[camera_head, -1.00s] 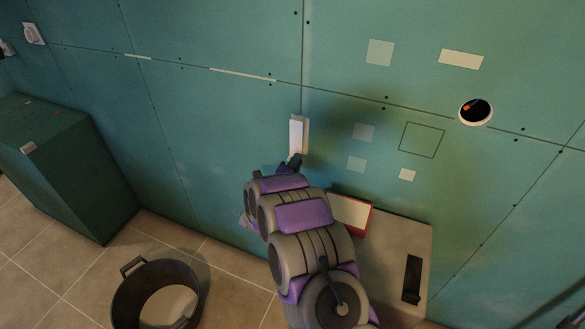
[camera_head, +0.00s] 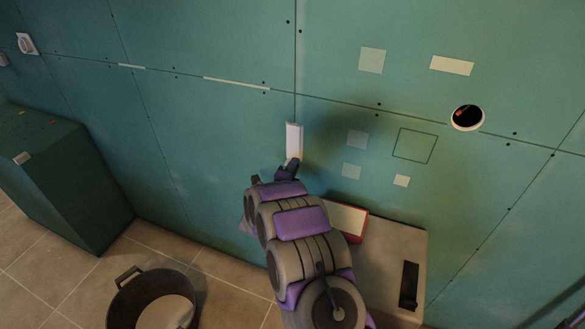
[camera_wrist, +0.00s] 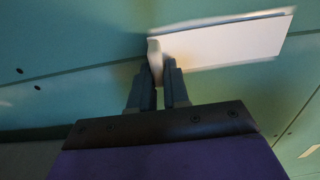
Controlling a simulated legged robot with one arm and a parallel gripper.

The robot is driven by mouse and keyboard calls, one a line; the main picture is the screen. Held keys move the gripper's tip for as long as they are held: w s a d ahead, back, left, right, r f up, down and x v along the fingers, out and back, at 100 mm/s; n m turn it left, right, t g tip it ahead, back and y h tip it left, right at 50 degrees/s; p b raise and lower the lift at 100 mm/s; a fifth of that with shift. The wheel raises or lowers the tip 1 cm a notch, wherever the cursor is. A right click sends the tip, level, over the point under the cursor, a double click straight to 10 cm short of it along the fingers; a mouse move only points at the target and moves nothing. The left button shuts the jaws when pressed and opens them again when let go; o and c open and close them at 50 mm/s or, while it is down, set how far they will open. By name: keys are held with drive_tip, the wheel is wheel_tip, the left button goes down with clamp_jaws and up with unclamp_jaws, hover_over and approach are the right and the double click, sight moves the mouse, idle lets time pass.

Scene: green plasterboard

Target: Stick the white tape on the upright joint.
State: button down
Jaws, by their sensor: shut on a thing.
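The white tape (camera_head: 294,141) is a short upright strip in the head view, in line with the upright joint (camera_head: 296,60) between two green boards. It lies at or very close to the wall; I cannot tell whether its whole face touches. My gripper (camera_head: 289,168) is at the strip's lower end. In the wrist view my gripper (camera_wrist: 160,77) is shut on the near end of the white tape (camera_wrist: 230,40), which stretches away to the right. The joint below the tape is hidden behind my arm.
A grey bench (camera_head: 391,270) with a red-edged box (camera_head: 347,218) stands right of my arm. A black bucket (camera_head: 127,298) is on the floor at left, near a dark green cabinet (camera_head: 62,180). The wall has a round hole (camera_head: 467,118) and pale patches (camera_head: 372,60).

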drive_tip(key=c, duration=1)
unclamp_jaws()
drive_tip(key=shift+c, duration=0.2)
drive_tip(key=shift+s, duration=0.1)
drive_tip(key=p+v, duration=0.3)
drive_tip(key=v, duration=1.4)
drive_tip(key=shift+a, duration=0.15)
